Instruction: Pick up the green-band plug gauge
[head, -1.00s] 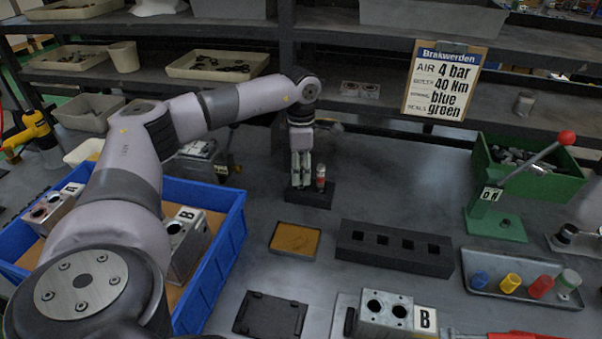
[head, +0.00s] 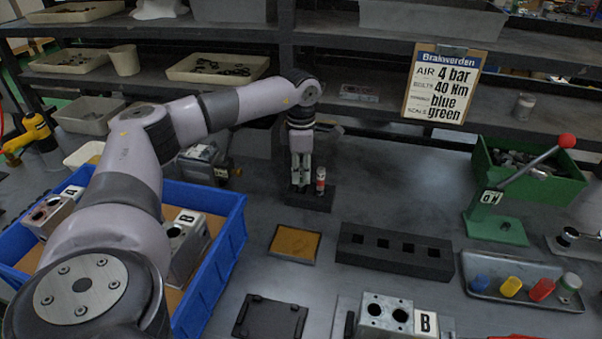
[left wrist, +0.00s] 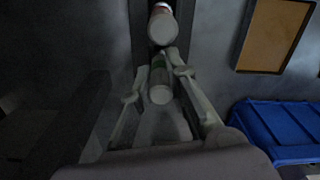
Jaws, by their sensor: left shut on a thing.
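My left gripper (head: 300,185) points down at a small black stand (head: 318,203) at the back middle of the bench. In the left wrist view its fingers (left wrist: 159,72) are shut on the green-band plug gauge (left wrist: 160,92), a pale-ended cylinder with a green band. The gauge is upright at the stand, and its lower part is hidden; I cannot tell whether it is seated. A red-band gauge (head: 320,181) stands beside it in the same stand, close to the fingers, and also shows in the wrist view (left wrist: 162,25). My right gripper is not in view.
A tan-lined tray (head: 295,243) and a black block with square holes (head: 394,251) lie in front. A blue crate (head: 236,240) with valve blocks is at left. A green lever press (head: 497,230) and a tray of coloured plugs (head: 480,287) are at right. Shelves rise behind.

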